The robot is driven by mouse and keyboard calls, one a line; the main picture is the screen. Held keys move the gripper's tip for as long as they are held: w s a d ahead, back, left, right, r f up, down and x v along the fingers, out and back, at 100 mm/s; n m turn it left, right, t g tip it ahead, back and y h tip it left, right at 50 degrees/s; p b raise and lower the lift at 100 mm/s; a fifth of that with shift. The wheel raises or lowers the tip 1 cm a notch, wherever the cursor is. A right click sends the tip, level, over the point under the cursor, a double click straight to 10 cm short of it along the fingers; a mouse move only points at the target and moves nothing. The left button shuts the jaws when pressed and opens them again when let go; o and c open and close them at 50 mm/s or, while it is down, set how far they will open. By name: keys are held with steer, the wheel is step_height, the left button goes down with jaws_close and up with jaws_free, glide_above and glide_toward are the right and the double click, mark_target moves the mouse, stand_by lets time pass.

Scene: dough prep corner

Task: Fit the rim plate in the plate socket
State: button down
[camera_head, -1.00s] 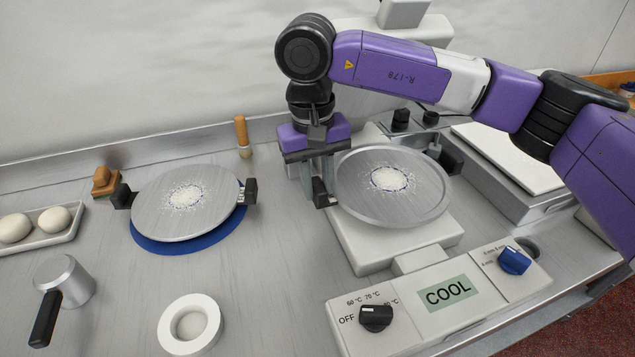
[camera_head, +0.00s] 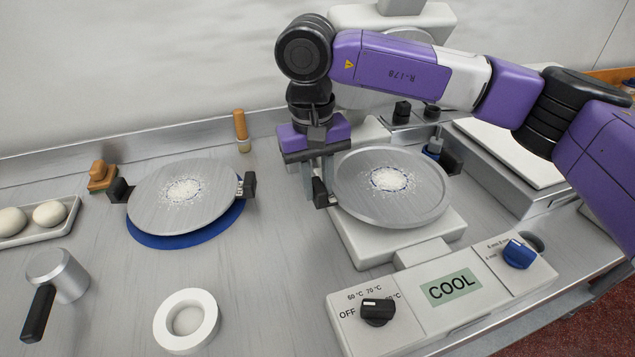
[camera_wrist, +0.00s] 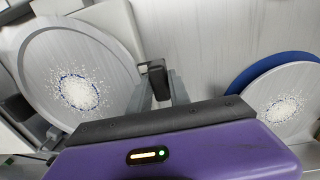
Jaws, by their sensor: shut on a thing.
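The rim plate (camera_head: 420,205) is a round grey metal disc with a raised edge, black side grips and white powder in its middle. It shows at the left in the wrist view (camera_wrist: 112,70). My gripper (camera_head: 321,190) is shut on its left black grip. The plate is over the white appliance base (camera_head: 372,250); I cannot tell whether it touches it. No plate socket shows clearly; the plate covers part of the base. A second, flat grey plate (camera_head: 150,205) with powder and black grips lies over a blue disc (camera_head: 170,241) at the left.
The appliance's front panel (camera_head: 408,315) has a COOL display and two knobs. A white ring (camera_head: 162,325), a metal cup with black handle (camera_head: 65,275), a tray of dough balls (camera_head: 65,229) and a wooden-handled tool (camera_head: 240,130) stand on the counter. Bare counter lies between the plates.

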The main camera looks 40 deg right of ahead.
steer(key=shift+f+b, duration=0.4)
steer(key=c, duration=1.1)
jaws_free()
steer(key=shift+c, duration=0.2)
steer(key=shift+f, duration=0.1)
steer(key=shift+a+r+p, duration=0.15)
steer(key=shift+r+p, duration=0.85)
steer(key=shift+r, duration=1.05)
steer(key=shift+a+r+p, duration=0.1)
steer(key=shift+r+p, duration=0.9)
steer(key=shift+r, duration=1.05)
steer(key=shift+f, duration=0.1)
